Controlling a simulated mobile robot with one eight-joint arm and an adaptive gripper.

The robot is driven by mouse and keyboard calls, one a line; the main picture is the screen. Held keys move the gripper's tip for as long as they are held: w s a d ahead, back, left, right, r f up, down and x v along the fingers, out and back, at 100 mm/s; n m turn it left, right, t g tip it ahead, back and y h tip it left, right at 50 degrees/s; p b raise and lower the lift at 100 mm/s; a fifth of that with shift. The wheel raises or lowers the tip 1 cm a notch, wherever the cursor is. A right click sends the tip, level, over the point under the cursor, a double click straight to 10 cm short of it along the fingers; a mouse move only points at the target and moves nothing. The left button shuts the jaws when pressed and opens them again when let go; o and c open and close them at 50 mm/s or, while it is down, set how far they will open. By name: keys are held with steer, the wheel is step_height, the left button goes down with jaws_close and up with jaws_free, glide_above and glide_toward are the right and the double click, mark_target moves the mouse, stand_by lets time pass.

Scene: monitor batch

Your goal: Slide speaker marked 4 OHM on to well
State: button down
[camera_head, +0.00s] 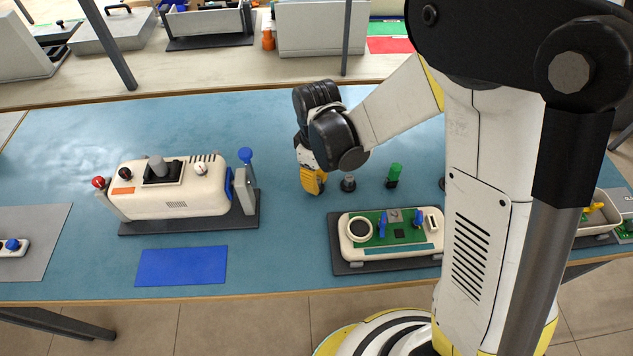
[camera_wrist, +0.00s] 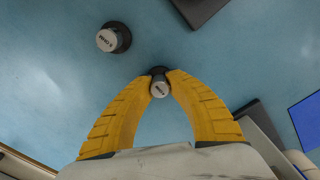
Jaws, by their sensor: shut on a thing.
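My gripper (camera_head: 313,184) has its yellow fingers pointing down to the blue table, left of the upright parts. In the wrist view the fingertips (camera_wrist: 160,84) are closed around a small dark speaker with a pale, marked top (camera_wrist: 160,90); its mark is too small to read surely. A second speaker (camera_wrist: 113,38) stands apart, dark-based with a pale marked top; it also shows right of my gripper in the head view (camera_head: 348,183). The round dark well (camera_head: 359,229) with a white rim is at the left of the cream unit with a green board (camera_head: 400,240). It looks empty.
A green cylinder (camera_head: 393,173) stands behind the cream unit. A larger cream device (camera_head: 175,188) with levers stands on a dark base at left. A blue mat (camera_head: 181,266) lies in front of it. Bare table lies between the two units.

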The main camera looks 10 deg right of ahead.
steer(key=shift+r+p, duration=1.6)
steer(key=shift+r, duration=0.75)
steer(key=shift+s+d+r, duration=0.1)
steer(key=shift+s, duration=0.05)
step_height(320, 180, up, 6)
steer(key=p, duration=0.5)
glide_above(359, 229)
steer(key=shift+w+r+n, duration=0.15)
steer(key=shift+w+n, duration=0.05)
steer(key=shift+n, duration=0.1)
steer(key=f+b, duration=0.3)
steer(key=shift+s+f, duration=0.2)
steer(key=shift+f+b, duration=0.3)
steer(key=shift+f, duration=0.05)
steer(key=shift+f+b, duration=0.9)
steer(key=shift+b, duration=0.05)
